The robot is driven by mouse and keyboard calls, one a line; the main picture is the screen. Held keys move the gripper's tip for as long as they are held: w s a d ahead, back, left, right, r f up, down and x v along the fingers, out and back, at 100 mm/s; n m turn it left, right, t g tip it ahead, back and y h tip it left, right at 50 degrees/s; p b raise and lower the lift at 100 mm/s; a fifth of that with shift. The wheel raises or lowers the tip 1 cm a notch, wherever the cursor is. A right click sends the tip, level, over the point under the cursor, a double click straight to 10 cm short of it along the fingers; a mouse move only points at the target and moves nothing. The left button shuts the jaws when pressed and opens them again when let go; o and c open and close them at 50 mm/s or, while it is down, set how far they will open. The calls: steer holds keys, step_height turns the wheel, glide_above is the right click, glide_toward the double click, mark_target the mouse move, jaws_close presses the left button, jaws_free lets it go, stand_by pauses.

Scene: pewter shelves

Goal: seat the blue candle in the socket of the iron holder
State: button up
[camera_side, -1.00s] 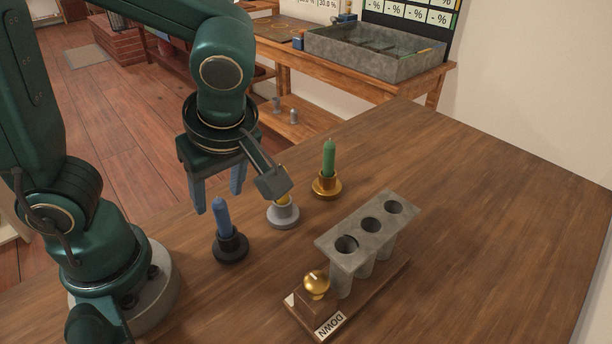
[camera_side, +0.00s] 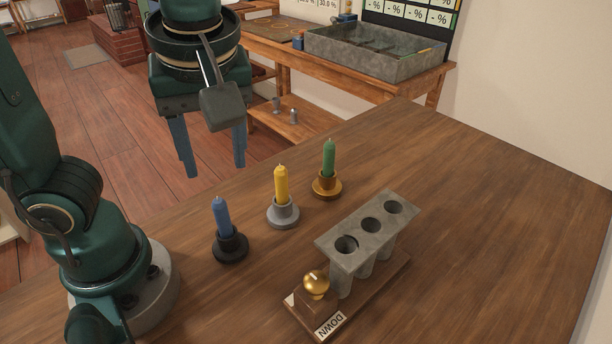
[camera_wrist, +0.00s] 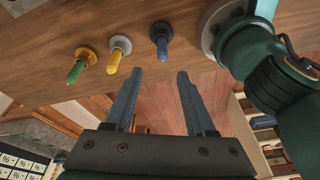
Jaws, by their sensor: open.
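The blue candle (camera_side: 222,215) stands in the socket of the dark iron holder (camera_side: 230,248), on the table nearest my base. It looks upright or leaning very slightly left; its lower end is hidden in the socket. In the wrist view the blue candle (camera_wrist: 163,49) and iron holder (camera_wrist: 160,30) show beyond my fingertips. My gripper (camera_side: 215,170) is open and empty, raised above and behind the candle and clear of it. The wrist view also shows my gripper (camera_wrist: 158,72) with nothing between its fingers.
A yellow candle (camera_side: 281,184) stands in a grey holder (camera_side: 283,214), and a green candle (camera_side: 329,158) in a brass holder (camera_side: 326,187). A grey three-hole rack (camera_side: 350,230) stands to the right, with a brass knob (camera_side: 316,284) and a DOWN label in front. The table's right side is clear.

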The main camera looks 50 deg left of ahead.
steer(key=f+m+t+h, duration=0.1)
steer(key=m, duration=0.3)
steer(key=a+f+m+t+h, duration=0.1)
steer(key=m+t, duration=0.1)
steer(key=m, duration=0.3)
steer(key=a+f+m+t+h, duration=0.1)
steer(key=m+t, duration=0.1)
steer(key=m, duration=0.2)
steer(key=shift+a+f+m, duration=0.15)
steer(key=shift+a+m, duration=0.1)
steer(key=shift+m, duration=0.15)
stand_by(0.5)
